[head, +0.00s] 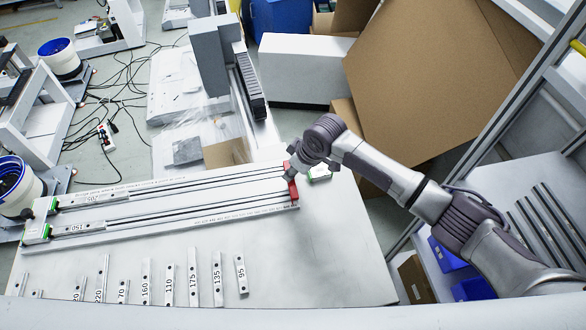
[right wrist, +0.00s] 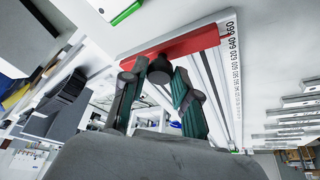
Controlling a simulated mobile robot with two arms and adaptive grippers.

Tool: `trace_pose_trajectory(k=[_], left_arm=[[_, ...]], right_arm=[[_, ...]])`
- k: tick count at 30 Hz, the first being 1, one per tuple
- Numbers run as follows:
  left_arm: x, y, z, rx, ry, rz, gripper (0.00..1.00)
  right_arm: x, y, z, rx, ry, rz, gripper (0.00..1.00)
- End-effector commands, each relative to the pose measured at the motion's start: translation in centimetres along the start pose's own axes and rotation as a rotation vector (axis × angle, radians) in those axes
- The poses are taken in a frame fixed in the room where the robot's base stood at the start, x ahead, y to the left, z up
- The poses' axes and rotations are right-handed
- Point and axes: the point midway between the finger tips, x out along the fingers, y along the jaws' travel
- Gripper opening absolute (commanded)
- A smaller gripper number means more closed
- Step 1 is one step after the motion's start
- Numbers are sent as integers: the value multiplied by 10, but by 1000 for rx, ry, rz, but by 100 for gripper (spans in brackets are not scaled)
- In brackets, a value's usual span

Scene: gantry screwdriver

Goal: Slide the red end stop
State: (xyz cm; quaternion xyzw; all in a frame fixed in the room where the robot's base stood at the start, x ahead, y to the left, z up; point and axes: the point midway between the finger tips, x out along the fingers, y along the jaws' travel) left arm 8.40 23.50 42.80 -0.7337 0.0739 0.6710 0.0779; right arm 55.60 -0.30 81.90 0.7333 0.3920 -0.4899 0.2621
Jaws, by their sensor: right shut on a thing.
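The red end stop (head: 293,190) lies across the right end of the long twin rails (head: 180,204) on the white table. In the right wrist view it is a wide red bar (right wrist: 190,43) near a printed scale with numbers such as 640 and 620. My right gripper (head: 291,166) is at the end stop. In the right wrist view the fingers of this gripper (right wrist: 160,72) are closed around a dark round knob (right wrist: 160,68) at the bar. My left gripper is not in view.
Carriages with green ends (head: 37,232) and bars labelled 150 and 205 sit at the rails' left end. Several numbered bars (head: 193,284) lie along the table's front. A large cardboard sheet (head: 440,75) stands behind my right arm.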

Motion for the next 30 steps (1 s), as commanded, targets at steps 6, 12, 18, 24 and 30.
trace_pose_trajectory(k=[6,12,18,24,30], left_arm=[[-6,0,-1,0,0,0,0],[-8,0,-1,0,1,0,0],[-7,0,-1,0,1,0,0],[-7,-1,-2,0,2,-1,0],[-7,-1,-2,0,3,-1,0]], right_arm=[[6,-21,-20,-2,2,-5,0],[22,-60,-56,-1,3,-6,0],[30,-80,-74,0,1,-2,0],[31,-82,-76,0,1,-1,0],[31,-82,-76,0,1,-1,38]])
